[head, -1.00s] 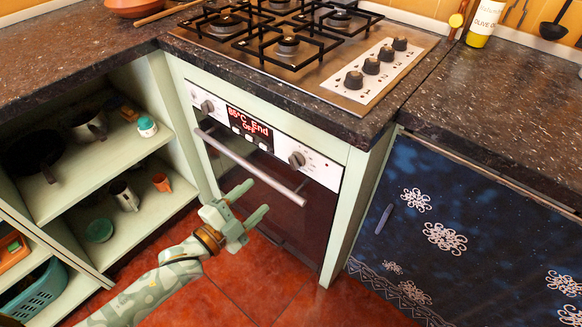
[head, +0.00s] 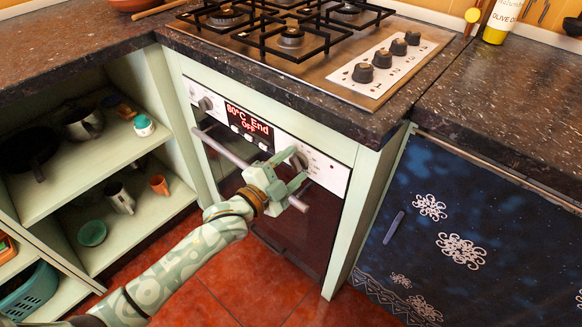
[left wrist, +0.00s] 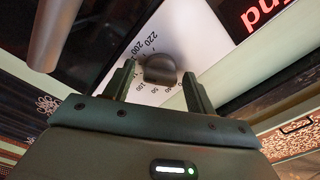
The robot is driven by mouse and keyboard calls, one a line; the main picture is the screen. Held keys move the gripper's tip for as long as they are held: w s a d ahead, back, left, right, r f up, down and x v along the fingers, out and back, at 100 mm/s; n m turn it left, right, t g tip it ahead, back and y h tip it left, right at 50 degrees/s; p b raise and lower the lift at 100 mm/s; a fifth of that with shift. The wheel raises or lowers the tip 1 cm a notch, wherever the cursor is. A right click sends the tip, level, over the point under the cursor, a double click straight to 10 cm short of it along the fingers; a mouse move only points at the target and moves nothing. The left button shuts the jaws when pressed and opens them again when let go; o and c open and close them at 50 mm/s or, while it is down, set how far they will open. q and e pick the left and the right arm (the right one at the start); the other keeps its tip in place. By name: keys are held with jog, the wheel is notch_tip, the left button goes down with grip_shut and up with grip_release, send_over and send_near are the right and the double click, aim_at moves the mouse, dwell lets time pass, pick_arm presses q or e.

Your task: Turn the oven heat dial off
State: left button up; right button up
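The oven (head: 335,176) sits under the counter, with a white control panel. The heat dial (head: 299,160) is the dark knob right of the display, partly behind my left gripper (head: 293,168). In the left wrist view the dial (left wrist: 160,69) sits between the fingertips, with printed numbers around it. My left gripper (left wrist: 157,82) is open, with a finger on each side of the dial and gaps visible. A second knob (head: 205,104) is left of the display. My right gripper is not in view.
The oven handle bar (head: 222,147) runs below the panel, close to my left gripper. The stone counter (head: 300,95) overhangs above, with a gas hob (head: 330,72). Open shelves (head: 140,220) stand left; a blue patterned cabinet front (head: 455,220) is right.

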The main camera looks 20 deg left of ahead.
pick_arm(q)
jog(key=c, duration=0.8)
